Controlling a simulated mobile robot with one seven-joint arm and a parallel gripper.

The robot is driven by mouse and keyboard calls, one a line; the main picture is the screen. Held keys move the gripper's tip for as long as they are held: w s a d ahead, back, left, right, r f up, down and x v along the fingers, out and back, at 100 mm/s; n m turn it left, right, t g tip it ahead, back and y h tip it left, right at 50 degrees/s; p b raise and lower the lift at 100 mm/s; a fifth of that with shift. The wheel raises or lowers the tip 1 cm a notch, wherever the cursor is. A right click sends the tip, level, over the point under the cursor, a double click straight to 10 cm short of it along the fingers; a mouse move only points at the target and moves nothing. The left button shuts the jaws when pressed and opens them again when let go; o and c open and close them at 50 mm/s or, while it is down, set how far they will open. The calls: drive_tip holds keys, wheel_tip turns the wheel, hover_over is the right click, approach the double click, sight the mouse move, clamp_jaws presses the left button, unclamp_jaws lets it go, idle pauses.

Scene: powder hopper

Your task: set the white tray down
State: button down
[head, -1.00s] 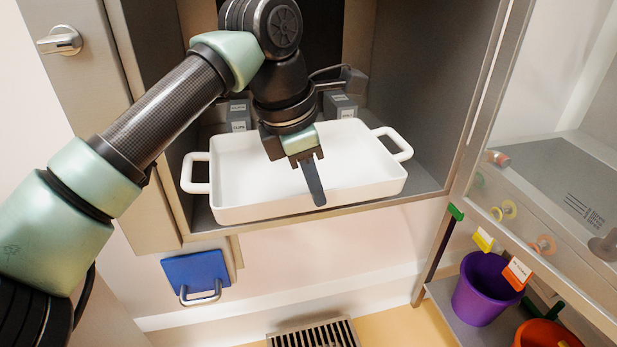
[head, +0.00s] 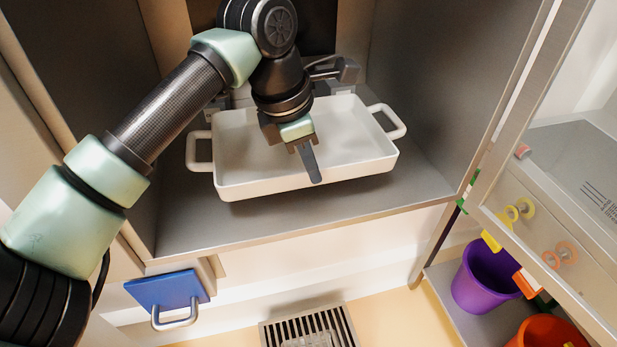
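The white tray (head: 265,186) is a shallow rectangular dish with a loop handle at each end. It is inside the open grey cabinet, over the cabinet floor (head: 370,204), set back from the front edge. It looks about level; I cannot tell whether its base touches the floor. My gripper (head: 314,180) comes down over the tray's middle, with a dark finger lying across the front rim. It appears shut on that front wall; the other finger is hidden. The tray's far side is partly hidden by my arm.
Grey blocks (head: 346,72) stand behind the tray. Bare cabinet floor lies in front of it and to its right. A blue panel with a handle (head: 165,290) is below the cabinet. At right are a purple bucket (head: 482,280), an orange bucket (head: 545,333) and a shelf frame with knobs.

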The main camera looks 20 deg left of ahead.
drive_tip(key=shift+f, duration=2.55)
drive_tip(key=shift+f, duration=0.1)
drive_tip(key=c, duration=1)
unclamp_jaws()
drive_tip(key=shift+c, duration=0.2)
drive_tip(key=v, duration=1.2)
